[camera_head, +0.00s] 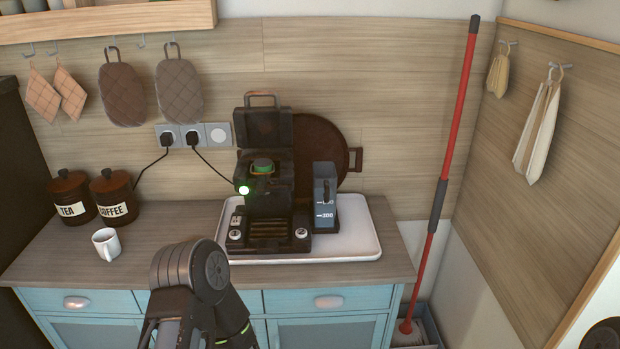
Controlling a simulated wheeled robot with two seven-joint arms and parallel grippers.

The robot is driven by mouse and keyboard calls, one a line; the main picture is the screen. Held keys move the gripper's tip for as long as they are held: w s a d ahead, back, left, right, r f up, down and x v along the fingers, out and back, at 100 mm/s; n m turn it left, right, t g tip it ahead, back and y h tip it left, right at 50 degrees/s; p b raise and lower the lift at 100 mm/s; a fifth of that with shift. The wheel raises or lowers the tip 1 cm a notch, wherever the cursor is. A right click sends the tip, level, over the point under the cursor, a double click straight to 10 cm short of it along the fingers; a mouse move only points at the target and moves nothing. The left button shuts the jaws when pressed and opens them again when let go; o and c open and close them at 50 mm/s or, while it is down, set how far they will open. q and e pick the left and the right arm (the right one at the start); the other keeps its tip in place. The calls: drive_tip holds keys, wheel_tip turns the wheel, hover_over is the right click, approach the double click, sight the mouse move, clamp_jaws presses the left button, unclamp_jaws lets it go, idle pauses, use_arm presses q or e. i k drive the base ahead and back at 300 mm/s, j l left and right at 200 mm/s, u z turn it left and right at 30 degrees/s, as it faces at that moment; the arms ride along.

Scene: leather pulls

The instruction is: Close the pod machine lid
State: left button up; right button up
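The black pod machine (268,205) stands on a white tray (350,235) on the counter. Its lid (264,128) is open and stands upright at the back, with a loop handle (260,99) on top. A green round piece, seemingly a pod (263,165), shows in the opening below the lid. A green light glows on the machine's left side. A dark grey arm part of mine rises at the lower left of centre, in front of the counter and apart from the machine. No gripper fingers show for either arm.
A water tank (325,197) stands at the machine's right, with a round brown board (322,150) behind. A white mug (106,244), TEA (72,197) and COFFEE (113,196) jars are left. Two cables run from the wall sockets. A red-handled pole (457,130) leans at right.

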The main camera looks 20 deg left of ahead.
sight(254, 127)
drive_tip(key=j+z, duration=0.1)
drive_tip(key=j, duration=0.3)
drive_tip(key=k+j+z, duration=0.1)
drive_tip(key=j, duration=0.3)
drive_tip(key=k+j+z, duration=0.15)
drive_tip(key=j, duration=0.25)
drive_tip(key=k+j+z, duration=0.1)
drive_tip(key=j, duration=0.3)
